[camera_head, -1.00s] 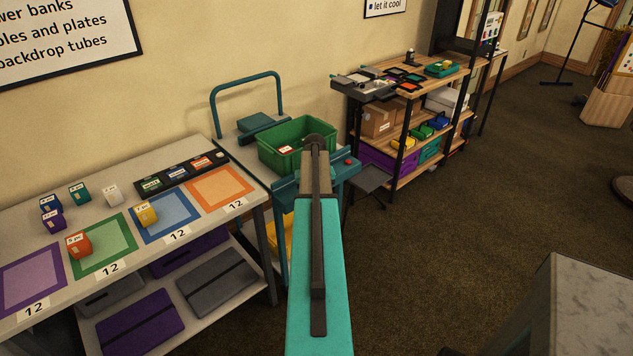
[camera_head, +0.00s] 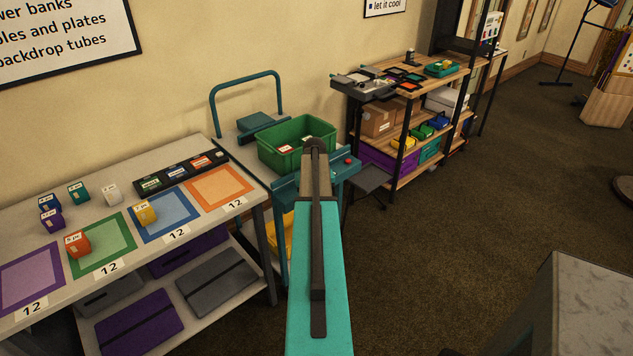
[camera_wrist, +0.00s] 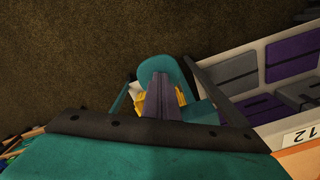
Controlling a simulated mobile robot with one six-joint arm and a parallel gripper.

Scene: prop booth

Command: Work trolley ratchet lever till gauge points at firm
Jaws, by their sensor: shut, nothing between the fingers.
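The trolley (camera_head: 236,150) stands between the bench and the shelf rack, with a teal push handle and a green crate (camera_head: 270,157) on top. A teal slab with a red knob (camera_head: 348,161) shows at its near right end. My arm covers the trolley's near middle in the head view and hides my gripper there. In the wrist view my gripper (camera_wrist: 160,82) appears as shut, empty fingers in front of teal trolley parts (camera_wrist: 172,68) and something yellow. I cannot tell whether it touches them. I cannot make out the ratchet lever, the gauge or its pointer.
A bench (camera_head: 140,185) on the left holds coloured squares, small labelled blocks and a dark strip. A wooden shelf rack (camera_head: 410,130) stands to the right behind the trolley. A grey block (camera_head: 580,300) is at the near right. The carpet between is clear.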

